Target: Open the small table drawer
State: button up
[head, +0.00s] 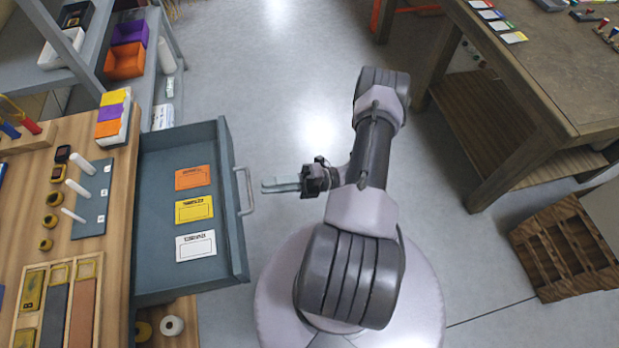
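The small table drawer (143,224) is grey-blue and stands pulled well out from the wooden table (105,255) on the left. Its handle (244,190) is a light bar on the right-hand front face. Inside lie an orange card (193,177), a yellow card (194,208) and a white card (196,246). My gripper (270,185) is just right of the handle, pointing left towards it, with a small visible gap. From above the fingers overlap in view, so I cannot tell whether they are apart.
The table holds a grey board with white pegs (76,188) and a wooden tray (42,268). A shelf with an orange bin (124,62) stands behind. A workbench (560,60) and wooden crate (567,248) are at the right. Floor behind the gripper is clear.

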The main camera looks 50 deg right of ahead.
jog(key=v, duration=1.1)
jog(key=shift+d, duration=0.2)
jog(key=shift+s, duration=0.15)
